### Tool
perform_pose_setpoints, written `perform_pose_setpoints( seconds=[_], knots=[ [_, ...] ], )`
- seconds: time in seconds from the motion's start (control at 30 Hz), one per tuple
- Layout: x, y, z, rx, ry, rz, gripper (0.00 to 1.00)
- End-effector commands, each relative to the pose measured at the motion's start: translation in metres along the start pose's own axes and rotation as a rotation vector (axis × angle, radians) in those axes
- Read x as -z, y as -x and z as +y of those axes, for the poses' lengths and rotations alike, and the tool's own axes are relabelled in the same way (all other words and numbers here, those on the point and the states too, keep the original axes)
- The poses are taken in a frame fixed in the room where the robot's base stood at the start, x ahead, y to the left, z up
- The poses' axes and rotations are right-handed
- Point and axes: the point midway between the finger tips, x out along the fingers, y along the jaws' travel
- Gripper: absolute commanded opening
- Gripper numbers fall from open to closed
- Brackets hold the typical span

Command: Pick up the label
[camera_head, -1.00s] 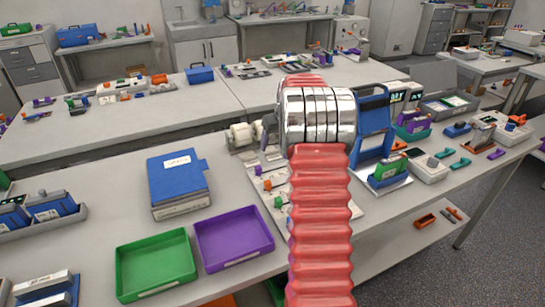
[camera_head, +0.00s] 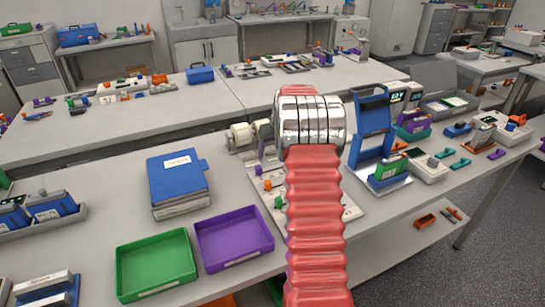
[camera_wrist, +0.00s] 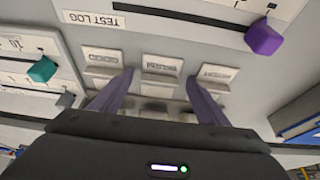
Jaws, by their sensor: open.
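In the wrist view, several small white labels with dark print stand in a row on a light grey panel: a left label (camera_wrist: 102,57), a middle label (camera_wrist: 161,63) and a right label (camera_wrist: 216,74). I cannot tell which one the task means. My gripper (camera_wrist: 160,82) is open, with its two dark purple fingers either side of the middle label's column. Nothing is visibly held between them. Whether the fingers touch anything is unclear. In the head view, my red and chrome arm hides the gripper and most of the panel.
A "TEST LOG" strip (camera_wrist: 92,20) and a slot with a purple knob (camera_wrist: 264,37) lie beyond the labels. A teal knob (camera_wrist: 42,69) is at left. On the bench are a green tray (camera_head: 155,287), a purple tray (camera_head: 235,258) and a blue binder (camera_head: 177,182).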

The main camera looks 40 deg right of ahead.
Motion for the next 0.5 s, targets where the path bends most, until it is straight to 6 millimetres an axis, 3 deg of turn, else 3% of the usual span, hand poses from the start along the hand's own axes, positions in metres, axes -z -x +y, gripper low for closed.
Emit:
perform_pose_setpoints(
  seconds=[0.5],
  knots=[
    [0.0,0.0002,0.0001,0.0,0.0,0.0,0.34]
  ],
)
